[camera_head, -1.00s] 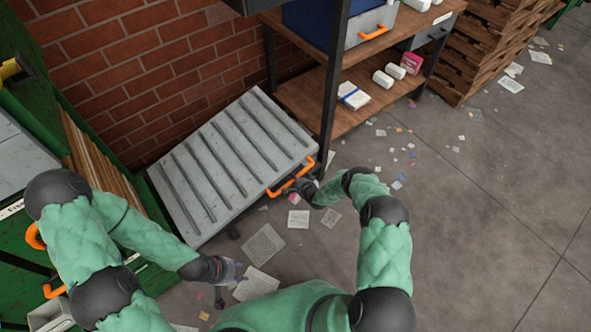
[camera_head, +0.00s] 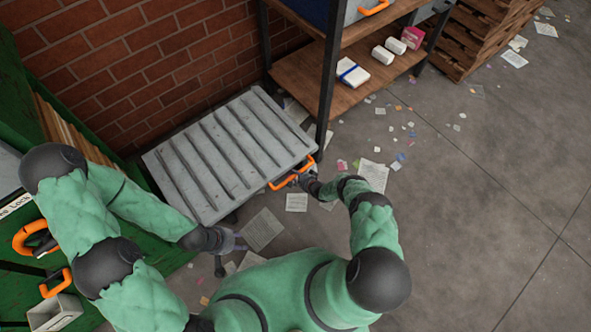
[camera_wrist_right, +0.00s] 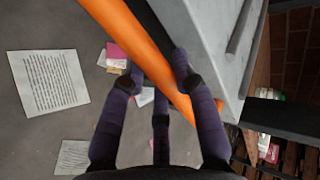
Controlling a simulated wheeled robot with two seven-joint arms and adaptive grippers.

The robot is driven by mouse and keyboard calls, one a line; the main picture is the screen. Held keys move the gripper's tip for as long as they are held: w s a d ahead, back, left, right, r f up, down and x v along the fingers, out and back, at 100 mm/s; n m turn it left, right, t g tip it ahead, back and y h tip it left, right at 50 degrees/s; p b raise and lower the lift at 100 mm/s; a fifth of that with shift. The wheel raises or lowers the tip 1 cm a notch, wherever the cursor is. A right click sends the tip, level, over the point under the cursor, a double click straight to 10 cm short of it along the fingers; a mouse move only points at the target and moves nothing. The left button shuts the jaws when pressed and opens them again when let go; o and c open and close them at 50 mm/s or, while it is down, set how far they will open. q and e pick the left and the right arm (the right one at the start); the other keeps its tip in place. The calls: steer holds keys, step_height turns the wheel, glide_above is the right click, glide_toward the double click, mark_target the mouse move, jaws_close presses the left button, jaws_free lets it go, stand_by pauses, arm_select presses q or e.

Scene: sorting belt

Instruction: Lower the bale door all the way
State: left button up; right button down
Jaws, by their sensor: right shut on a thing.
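The bale door (camera_head: 225,150) is a grey ribbed panel beside the brick wall, seen from above and close to level in the head view. Its orange handle (camera_head: 277,185) is at the right front edge. My right gripper (camera_head: 307,180) is at this handle. In the right wrist view my right gripper's dark fingers (camera_wrist_right: 158,90) are shut on the orange handle (camera_wrist_right: 128,38), with the door's grey edge (camera_wrist_right: 205,45) beside it. My left gripper (camera_head: 232,240) is near the door's lower front corner, apart from the handle. Its fingers are too small to judge.
A wooden shelf (camera_head: 345,105) with a black post (camera_head: 326,85) stands just behind and right of the door. A green machine (camera_head: 140,215) with orange handles is at the left. Papers (camera_head: 263,229) litter the floor; the floor at the right is largely open.

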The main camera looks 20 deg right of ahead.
steer(key=shift+f, duration=0.55)
arm_select(q)
steer(key=shift+w, duration=0.3)
arm_select(e)
steer(key=shift+f, duration=0.2)
arm_select(q)
steer(key=shift+w, duration=0.15)
arm_select(e)
steer(key=shift+s+f, duration=0.2)
steer(key=shift+f, duration=0.1)
steer(key=c, duration=1.4)
jaws_free()
steer(key=o, duration=0.5)
steer(key=shift+a+f, duration=0.1)
steer(key=shift+f, duration=0.05)
steer(key=shift+c, duration=0.2)
arm_select(q)
steer(key=shift+w, duration=0.1)
arm_select(e)
steer(key=shift+w, duration=0.1)
steer(key=shift+r, duration=0.3)
steer(key=v, duration=1.2)
steer(key=shift+d+f, duration=0.15)
steer(key=shift+d, duration=0.05)
